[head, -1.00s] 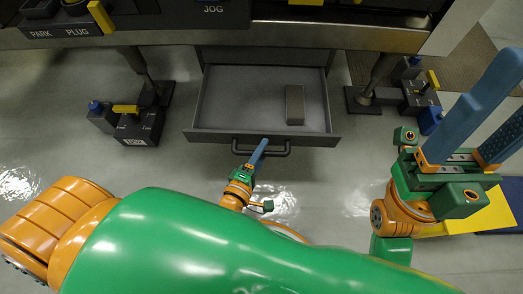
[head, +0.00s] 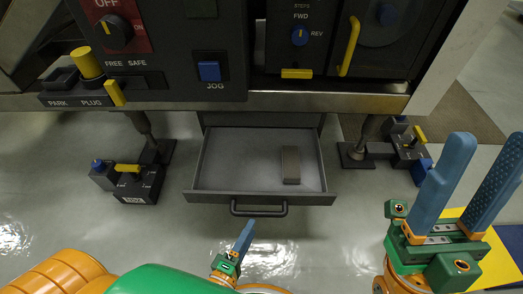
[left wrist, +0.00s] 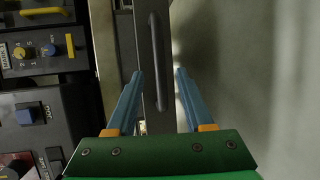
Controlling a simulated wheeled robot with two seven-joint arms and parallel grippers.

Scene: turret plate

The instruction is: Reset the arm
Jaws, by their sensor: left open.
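My left gripper (head: 246,226) is seen edge-on in the head view, just in front of and below the handle (head: 259,209) of an open drawer (head: 225,163). In the left wrist view its two blue fingers (left wrist: 159,74) are apart and empty, with the drawer handle (left wrist: 155,60) ahead of them, not gripped. My right gripper (head: 478,188) stands at the right with its blue fingers spread and nothing between them.
A grey-brown block (head: 291,165) lies in the drawer. Above is a control panel (head: 165,60) with knobs and switches. Support feet with dark boxes stand at left (head: 138,184) and right (head: 405,146). The floor before the drawer is clear.

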